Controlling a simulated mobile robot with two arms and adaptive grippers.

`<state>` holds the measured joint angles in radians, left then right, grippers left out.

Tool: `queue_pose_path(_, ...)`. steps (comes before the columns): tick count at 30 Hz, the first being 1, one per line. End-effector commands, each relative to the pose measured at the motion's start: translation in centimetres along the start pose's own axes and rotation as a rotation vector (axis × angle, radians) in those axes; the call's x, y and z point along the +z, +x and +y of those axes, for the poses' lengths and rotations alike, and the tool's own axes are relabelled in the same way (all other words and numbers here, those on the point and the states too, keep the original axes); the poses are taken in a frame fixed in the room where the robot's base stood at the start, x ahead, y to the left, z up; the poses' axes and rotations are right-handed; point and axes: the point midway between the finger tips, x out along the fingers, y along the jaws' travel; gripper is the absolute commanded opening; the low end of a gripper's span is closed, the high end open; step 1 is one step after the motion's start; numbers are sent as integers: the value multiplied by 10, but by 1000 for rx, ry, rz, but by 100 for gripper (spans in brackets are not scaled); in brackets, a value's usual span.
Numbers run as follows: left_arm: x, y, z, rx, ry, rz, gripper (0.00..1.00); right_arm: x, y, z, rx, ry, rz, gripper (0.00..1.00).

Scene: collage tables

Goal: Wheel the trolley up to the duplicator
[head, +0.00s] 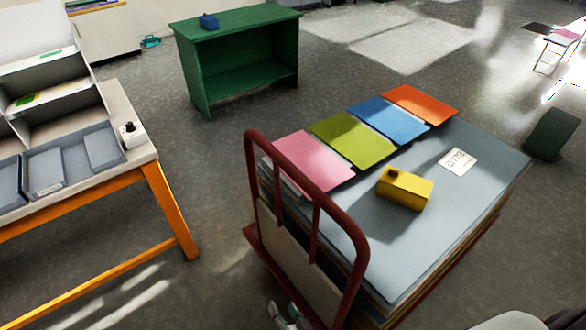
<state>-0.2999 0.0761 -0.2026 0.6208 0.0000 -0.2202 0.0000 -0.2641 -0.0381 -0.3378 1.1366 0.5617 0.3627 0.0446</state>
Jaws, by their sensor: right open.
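The trolley (358,245) has a dark red tubular push handle at its near left end. It carries a thick stack of large grey-blue sheets (440,215). Pink, green, blue and orange sheets lie along its far side, with a yellow box (404,188) and a white printed label on top. My right gripper (285,314) is low at the bottom edge, close to the handle end of the trolley; it is open, partly cut off, and whether it touches the trolley is unclear. My left gripper is out of view. I cannot tell which thing is the duplicator.
An orange-legged table (165,205) with grey trays and a shelved rack stands at left. A green open cabinet (240,55) bearing a blue object stands behind. A dark green box (552,134) is on the floor at right. Floor between table and trolley is clear.

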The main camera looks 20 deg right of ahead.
Motion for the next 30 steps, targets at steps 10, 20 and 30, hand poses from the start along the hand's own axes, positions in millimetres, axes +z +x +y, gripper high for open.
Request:
queue_pose_path(10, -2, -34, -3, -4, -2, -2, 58, -250, -39, -140, -133, 718, 710, 56)
queue_pose_path(20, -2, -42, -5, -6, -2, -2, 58, -290, -35, -141, -132, 830, 792, 56)
queue_pose_path(30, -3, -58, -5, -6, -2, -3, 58, -338, 16, -128, -132, 825, 789, 56)
